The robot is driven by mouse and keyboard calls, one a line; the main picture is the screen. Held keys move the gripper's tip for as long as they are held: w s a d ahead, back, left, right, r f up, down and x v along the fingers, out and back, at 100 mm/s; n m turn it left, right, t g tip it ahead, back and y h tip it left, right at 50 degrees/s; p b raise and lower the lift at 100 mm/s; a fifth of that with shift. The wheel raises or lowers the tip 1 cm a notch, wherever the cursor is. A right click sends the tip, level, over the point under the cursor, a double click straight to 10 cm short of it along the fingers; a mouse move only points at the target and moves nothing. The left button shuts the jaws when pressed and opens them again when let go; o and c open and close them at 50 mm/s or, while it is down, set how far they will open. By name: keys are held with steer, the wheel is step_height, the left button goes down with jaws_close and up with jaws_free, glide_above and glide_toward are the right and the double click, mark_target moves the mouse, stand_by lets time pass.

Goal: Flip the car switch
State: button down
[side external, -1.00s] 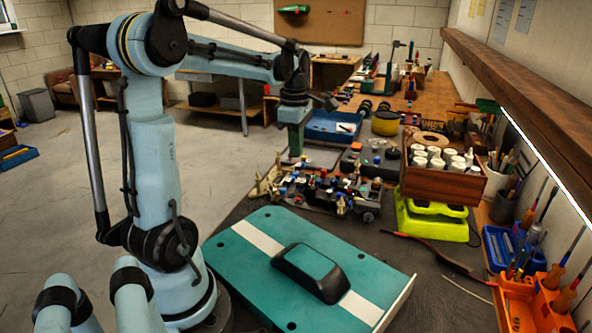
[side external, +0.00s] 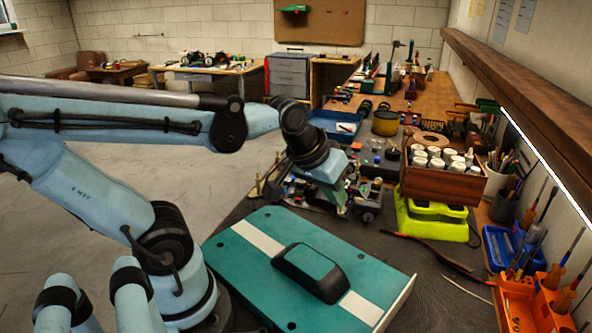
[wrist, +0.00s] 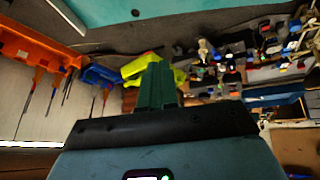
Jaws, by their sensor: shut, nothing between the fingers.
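The RC car chassis (side external: 368,205), dark with wheels and many small coloured parts, sits on the dark bench mat behind the teal body panel. My wrist hides much of its middle and left in the side view. The chassis also shows at the upper right of the wrist view (wrist: 232,62). My gripper (side external: 338,203) is over the chassis, pointing down; its tips are hard to make out there. In the wrist view its green fingers (wrist: 156,80) are together, with nothing between them. I cannot tell whether they touch the chassis. I cannot pick out the switch.
The teal body panel (side external: 240,262) with a white stripe and black-edged cabin lies in front. A wooden crate of white bottles (side external: 437,180) on a lime-green stand (side external: 432,224) is on the right. Orange and blue tool holders line the right edge.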

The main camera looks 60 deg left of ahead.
steer(key=m, duration=0.1)
steer(key=d+m, duration=0.1)
steer(key=s+d+f+m, duration=0.1)
steer(key=shift+d+t, duration=0.25)
steer(key=shift+t, duration=0.15)
steer(key=c, duration=1.7)
jaws_free()
steer(key=shift+d+m+h, duration=0.2)
steer(key=shift+m+h, duration=0.1)
steer(key=shift+m, duration=0.2)
steer(key=shift+o, duration=1.3)
steer(key=shift+a, duration=0.2)
steer(key=shift+o, duration=1.2)
steer(key=w+a+m+g, duration=0.1)
steer(key=a+m, duration=0.1)
steer(key=a, duration=0.3)
steer(key=w+a+r+m+g+y, duration=0.1)
steer(key=w+a+m, duration=0.1)
steer(key=a, duration=0.3)
steer(key=shift+a+r+m+y, duration=0.15)
steer(key=shift+a+m+y, duration=0.15)
steer(key=shift+a, duration=0.05)
steer(key=m+g, duration=0.3)
steer(key=m, duration=0.2)
glide_toward(300, 197)
steer(key=x, duration=0.7)
steer(key=shift+s+a, duration=0.25)
steer(key=shift+a, duration=0.05)
